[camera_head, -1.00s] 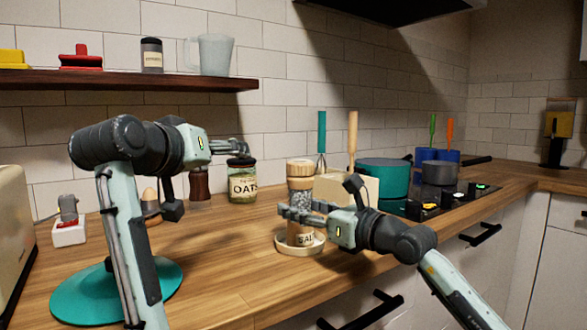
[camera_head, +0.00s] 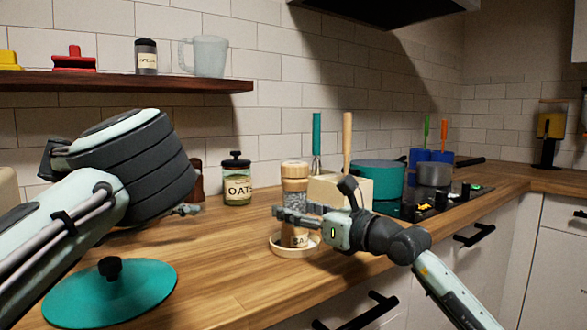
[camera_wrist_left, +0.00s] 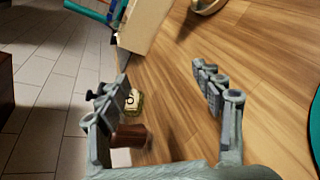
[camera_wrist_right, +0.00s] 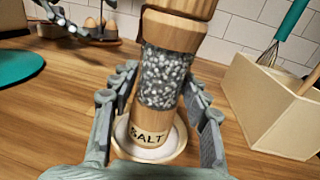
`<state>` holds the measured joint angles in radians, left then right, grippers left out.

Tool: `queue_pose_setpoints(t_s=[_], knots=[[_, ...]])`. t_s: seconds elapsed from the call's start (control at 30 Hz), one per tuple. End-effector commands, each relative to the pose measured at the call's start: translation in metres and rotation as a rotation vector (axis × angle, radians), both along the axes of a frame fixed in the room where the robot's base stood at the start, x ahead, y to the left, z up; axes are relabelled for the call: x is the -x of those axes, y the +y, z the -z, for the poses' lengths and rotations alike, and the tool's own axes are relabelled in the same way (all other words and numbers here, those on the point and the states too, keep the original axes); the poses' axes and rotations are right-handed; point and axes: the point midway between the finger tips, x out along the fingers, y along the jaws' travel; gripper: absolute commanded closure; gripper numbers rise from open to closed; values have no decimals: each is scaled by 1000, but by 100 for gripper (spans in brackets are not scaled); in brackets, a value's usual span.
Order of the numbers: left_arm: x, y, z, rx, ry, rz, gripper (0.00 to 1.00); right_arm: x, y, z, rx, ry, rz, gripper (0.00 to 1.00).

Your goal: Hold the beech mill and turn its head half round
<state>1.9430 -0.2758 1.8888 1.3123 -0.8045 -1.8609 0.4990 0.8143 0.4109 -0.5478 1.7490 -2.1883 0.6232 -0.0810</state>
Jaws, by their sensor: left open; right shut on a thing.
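The beech mill (camera_head: 295,172) has a pale wooden head, a clear middle full of white grains and a wooden foot marked SALT. It stands in a round pale dish (camera_head: 312,246). My right gripper (camera_head: 282,215) is shut on the mill's body from the right side, below the head; the right wrist view shows a finger on either side of the mill (camera_wrist_right: 165,75). My left gripper (camera_head: 190,209) is mostly hidden behind its own arm, left of the mill and apart from it. The left wrist view shows its fingers (camera_wrist_left: 168,98) spread and empty.
A teal lid (camera_head: 110,295) lies front left. A utensil box (camera_head: 350,190) stands right behind the mill, beside a teal pot (camera_head: 377,178). Counter between lid and dish is clear.

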Motion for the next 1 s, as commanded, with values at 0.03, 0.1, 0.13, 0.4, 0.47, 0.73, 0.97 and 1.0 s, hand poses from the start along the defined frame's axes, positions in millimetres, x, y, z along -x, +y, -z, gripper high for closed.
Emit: queue_pose_setpoints(t_s=[0.03,0.1,0.13,0.4,0.47,0.73,0.97,1.0], knots=[[-1,-25,-16,63,3,54,33,0,0,0,1,1,0,100],[1,-58,-34,149,31,127,33,0,0,1,1,1,0,100],[4,-72,-42,190,52,156,33,0,0,1,1,1,0,100],[36,-105,-54,555,505,234,33,0,0,0,1,1,0,100],[39,-105,-53,592,567,234,33,0,0,0,1,1,0,100],[40,-123,-49,632,649,235,33,0,0,0,1,1,0,100],[31,-167,-52,634,645,237,33,0,0,0,1,1,0,100],[30,-175,-51,635,644,236,33,0,0,0,1,1,0,100]])
